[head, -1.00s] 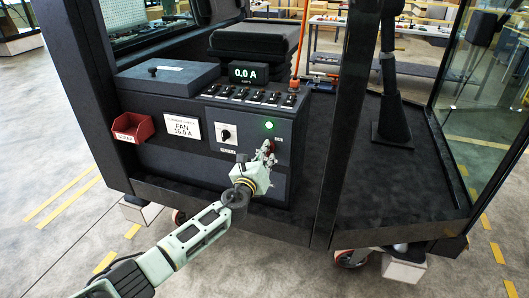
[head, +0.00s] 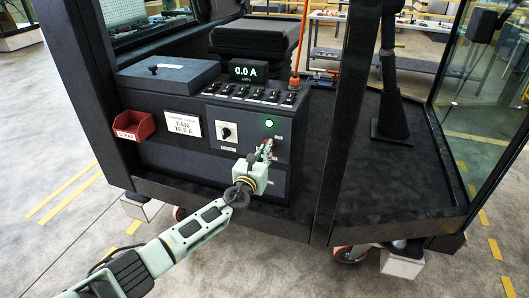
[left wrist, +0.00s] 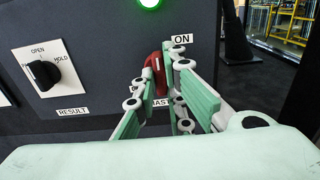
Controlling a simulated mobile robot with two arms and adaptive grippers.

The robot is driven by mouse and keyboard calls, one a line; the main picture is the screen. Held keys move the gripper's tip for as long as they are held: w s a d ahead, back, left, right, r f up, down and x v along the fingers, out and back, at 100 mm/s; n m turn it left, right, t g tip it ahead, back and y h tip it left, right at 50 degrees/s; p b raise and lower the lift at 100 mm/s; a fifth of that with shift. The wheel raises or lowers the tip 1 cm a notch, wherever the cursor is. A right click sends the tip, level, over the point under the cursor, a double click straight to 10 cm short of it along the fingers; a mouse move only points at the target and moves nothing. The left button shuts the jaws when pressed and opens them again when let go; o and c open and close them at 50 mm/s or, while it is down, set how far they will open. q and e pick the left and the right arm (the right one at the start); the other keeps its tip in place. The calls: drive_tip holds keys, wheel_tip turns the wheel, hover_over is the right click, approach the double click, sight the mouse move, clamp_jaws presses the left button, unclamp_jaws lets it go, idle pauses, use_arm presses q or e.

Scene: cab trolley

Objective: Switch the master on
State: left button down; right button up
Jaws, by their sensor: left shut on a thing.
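The red master switch handle (left wrist: 154,72) is on the dark front panel of the console, between an "ON" label (left wrist: 182,39) at upper right and a partly hidden "MASTER" label below. A white line marks the handle, which looks roughly upright in the left wrist view. My left gripper (left wrist: 162,82) is shut on this handle, with a finger on each side. In the head view, my left gripper (head: 264,154) is at the panel's lower right and covers most of the switch. A green lamp (head: 269,124) glows above it. My right gripper is not in view.
A black selector knob (head: 226,132) is left of the switch. A row of toggles (head: 250,94) and a display reading 0.0 A (head: 256,72) are above. A red bin (head: 134,125) hangs at left. A dark post (head: 345,130) stands to the right.

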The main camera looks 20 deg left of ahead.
use_arm(q)
drive_tip(key=shift+f, duration=0.1)
drive_tip(key=c, duration=1.8)
unclamp_jaws()
drive_tip(key=s, duration=1.2)
drive_tip(key=shift+a, duration=0.2)
